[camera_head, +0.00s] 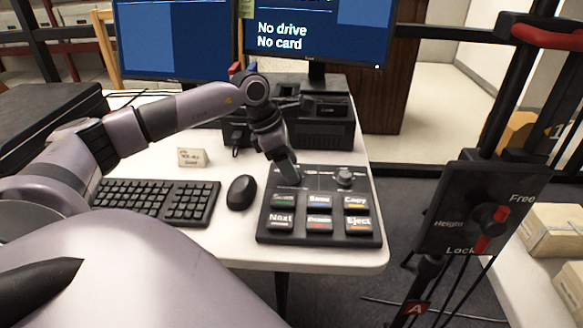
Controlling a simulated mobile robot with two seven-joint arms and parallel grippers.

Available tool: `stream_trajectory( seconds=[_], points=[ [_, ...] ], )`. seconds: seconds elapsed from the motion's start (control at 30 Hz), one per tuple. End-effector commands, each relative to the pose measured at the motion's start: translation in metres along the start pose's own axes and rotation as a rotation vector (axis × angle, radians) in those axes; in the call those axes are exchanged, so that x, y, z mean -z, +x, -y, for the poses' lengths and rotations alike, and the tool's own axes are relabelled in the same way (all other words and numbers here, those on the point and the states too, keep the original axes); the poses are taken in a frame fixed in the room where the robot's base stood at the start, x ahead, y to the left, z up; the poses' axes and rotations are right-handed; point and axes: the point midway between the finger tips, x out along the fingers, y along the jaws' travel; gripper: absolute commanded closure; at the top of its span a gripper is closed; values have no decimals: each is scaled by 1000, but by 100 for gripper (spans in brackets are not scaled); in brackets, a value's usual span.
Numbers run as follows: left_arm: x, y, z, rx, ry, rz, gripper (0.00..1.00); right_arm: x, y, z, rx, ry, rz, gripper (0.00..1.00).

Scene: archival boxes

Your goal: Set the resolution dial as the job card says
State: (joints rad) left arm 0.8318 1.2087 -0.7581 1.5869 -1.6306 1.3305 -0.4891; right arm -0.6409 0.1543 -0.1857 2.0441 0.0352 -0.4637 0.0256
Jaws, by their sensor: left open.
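A black control panel (374,215) lies at the right front of the white table. A dark knob (345,177) stands at its upper right; its setting is too small to read. My left gripper (290,177) points down over the panel's upper left and hides what lies under it. Its fingers are too small to show the gap clearly, and I cannot tell if they touch the panel. A small cream card (193,157) stands behind the keyboard; its writing is mostly unreadable. My right gripper is not in view.
Several labelled buttons, among them Copy (356,202) and Eject (359,224), fill the panel's front. A mouse (241,192) and keyboard (158,201) lie to the left. A monitor (318,30) reads "No drive, No card". A Height Free/Lock stand (480,212) rises at right.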

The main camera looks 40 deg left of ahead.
Motion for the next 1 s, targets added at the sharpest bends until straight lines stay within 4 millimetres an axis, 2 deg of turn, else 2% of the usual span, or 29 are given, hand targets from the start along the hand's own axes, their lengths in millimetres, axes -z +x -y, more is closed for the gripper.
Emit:
stream_trajectory(
  seconds=[0.1, 0.37, 0.53, 0.57, 1.0],
  points=[
    [0, 8, 0, 0, -1, 1, 40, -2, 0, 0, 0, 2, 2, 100],
    [0, 10, 0, 0, 0, 1, 40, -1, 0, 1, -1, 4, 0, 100],
    [0, 9, 0, 0, 0, 1, 92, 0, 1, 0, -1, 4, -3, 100],
    [0, 9, 0, 0, 0, 1, 94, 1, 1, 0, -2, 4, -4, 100],
    [0, 9, 1, -33, -81, 1, 94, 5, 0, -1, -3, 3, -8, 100]
  ],
)
